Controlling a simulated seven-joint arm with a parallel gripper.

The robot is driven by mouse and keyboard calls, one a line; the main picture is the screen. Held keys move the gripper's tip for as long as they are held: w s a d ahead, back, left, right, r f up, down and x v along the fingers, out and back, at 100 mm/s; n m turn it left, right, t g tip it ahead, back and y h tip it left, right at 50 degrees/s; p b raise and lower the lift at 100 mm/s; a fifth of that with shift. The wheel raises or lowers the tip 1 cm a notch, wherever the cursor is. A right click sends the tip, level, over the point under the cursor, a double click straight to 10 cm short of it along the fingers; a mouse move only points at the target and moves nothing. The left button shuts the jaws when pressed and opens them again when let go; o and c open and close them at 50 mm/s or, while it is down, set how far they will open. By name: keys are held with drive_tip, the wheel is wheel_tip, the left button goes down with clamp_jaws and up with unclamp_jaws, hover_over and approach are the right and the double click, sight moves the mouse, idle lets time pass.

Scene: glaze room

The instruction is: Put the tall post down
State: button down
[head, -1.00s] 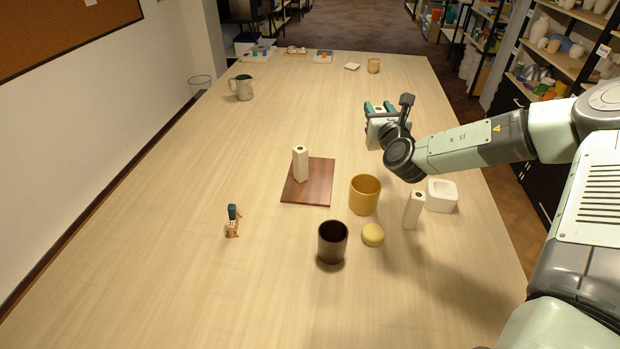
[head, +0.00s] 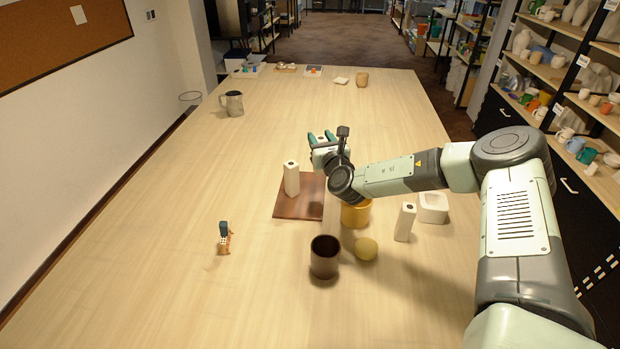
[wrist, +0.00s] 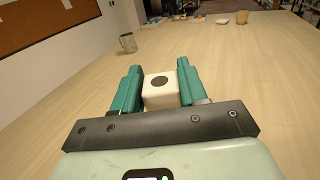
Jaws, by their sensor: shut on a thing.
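My gripper (head: 322,139) is shut on a white square post. In the wrist view, the post (wrist: 160,94) sits between the two teal fingers, with a dark round hole in its top face. Its lower part is hidden, so its full length cannot be told. In the head view, the gripper is held above the table, by the far right side of a dark wooden board (head: 297,208). A second white post (head: 291,180) stands upright on that board. A third white post (head: 405,222) stands on the table at right, beside a white square block with a hollow (head: 433,208).
A yellow cup (head: 357,215) is partly behind my wrist. A dark brown cup (head: 324,258) and a yellow round lump (head: 366,249) stand nearer. A small orange-and-blue item (head: 224,238) is at left. A grey jug (head: 232,103) stands far left. The table's middle left is clear.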

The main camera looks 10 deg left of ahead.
wheel_tip(320, 180, down, 8)
drive_tip(key=shift+r, duration=0.15)
idle(0.4)
drive_tip(key=c, duration=0.6)
unclamp_jaws()
drive_tip(key=shift+f, duration=0.2)
drive_tip(key=shift+r, duration=0.2)
drive_tip(key=v, duration=1.2)
drive_tip(key=shift+f, duration=0.1)
